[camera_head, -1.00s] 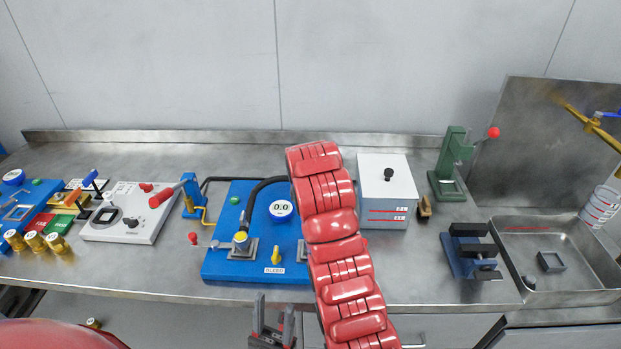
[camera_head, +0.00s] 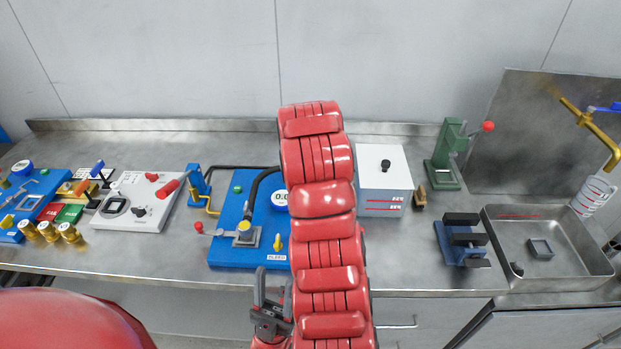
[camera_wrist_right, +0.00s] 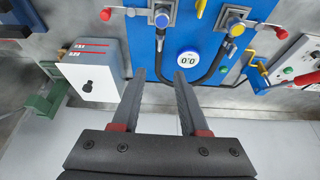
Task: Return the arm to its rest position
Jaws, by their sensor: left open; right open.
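My red segmented arm (camera_head: 325,225) stands up through the middle of the head view and covers part of the blue pump panel (camera_head: 232,225). My left gripper (camera_head: 273,285) is low in the head view, in front of the panel's near edge, with its jaws apart and nothing between them. My right gripper (camera_wrist_right: 160,76) shows in the right wrist view with its two dark fingers apart and empty. Beyond its fingertips are the blue panel (camera_wrist_right: 200,25) and its round 0.0 display (camera_wrist_right: 188,59). The right gripper is not visible in the head view.
The steel bench (camera_head: 120,262) carries a white control box (camera_head: 138,201), a white box with a black knob (camera_head: 384,180), a green press (camera_head: 446,160), a blue vise (camera_head: 462,240) and a metal tray (camera_head: 560,272).

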